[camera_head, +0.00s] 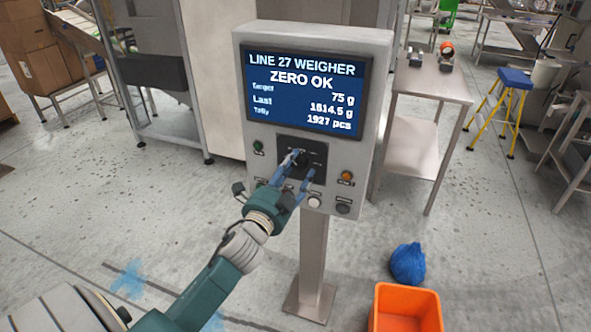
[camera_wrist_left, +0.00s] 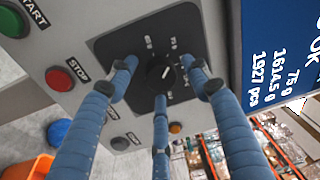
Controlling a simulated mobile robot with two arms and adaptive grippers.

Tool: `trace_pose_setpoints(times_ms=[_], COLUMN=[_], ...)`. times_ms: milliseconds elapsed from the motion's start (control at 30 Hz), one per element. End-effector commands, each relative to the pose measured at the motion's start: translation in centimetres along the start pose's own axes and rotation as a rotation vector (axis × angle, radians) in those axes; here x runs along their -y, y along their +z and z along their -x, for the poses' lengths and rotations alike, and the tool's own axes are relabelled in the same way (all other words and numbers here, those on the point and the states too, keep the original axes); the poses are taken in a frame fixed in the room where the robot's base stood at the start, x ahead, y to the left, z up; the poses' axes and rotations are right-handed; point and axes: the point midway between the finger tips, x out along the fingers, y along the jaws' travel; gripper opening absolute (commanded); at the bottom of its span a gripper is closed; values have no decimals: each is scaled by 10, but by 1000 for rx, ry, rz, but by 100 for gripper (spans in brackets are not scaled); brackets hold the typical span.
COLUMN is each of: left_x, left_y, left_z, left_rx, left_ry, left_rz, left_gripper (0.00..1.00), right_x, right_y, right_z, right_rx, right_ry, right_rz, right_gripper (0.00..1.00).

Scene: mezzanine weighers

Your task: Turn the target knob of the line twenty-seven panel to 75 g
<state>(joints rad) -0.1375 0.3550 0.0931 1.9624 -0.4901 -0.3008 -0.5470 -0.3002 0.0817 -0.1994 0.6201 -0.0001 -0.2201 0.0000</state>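The line 27 weigher panel (camera_head: 382,75) stands on a grey post. Its screen (camera_head: 306,95) reads "ZERO OK", target 75 g, last 1614.5 g, tally 1927 pcs. The black target knob (camera_wrist_left: 158,76) sits on a dark dial plate (camera_wrist_left: 108,45) with small marks; its white pointer aims to the upper right in the left wrist view. My left gripper (camera_wrist_left: 162,80) has its blue fingers spread around the knob, with gaps visible between fingertips and knob. In the head view the left gripper (camera_head: 301,165) partly covers the knob and plate. My right gripper is not in view.
An orange bin (camera_head: 406,297) and blue bag (camera_head: 408,264) are on the floor at right.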

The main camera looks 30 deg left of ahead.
Motion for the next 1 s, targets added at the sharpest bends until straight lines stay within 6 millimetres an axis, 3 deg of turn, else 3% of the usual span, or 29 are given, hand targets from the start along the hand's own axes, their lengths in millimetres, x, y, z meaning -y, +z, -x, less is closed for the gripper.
trace_pose_setpoints(times_ms=[367,800,1000], left_x=[-1,-1,-1], left_y=[0,1,0], left_z=[10,96,117], left_rx=[0,3,1], left_ry=[2,3,1], left_rz=[0,1,0], left_gripper=[50,50,50], right_x=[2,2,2], right_y=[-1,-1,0], right_z=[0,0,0], right_rx=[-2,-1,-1], right_ry=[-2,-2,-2], right_rz=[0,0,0], right_gripper=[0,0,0])
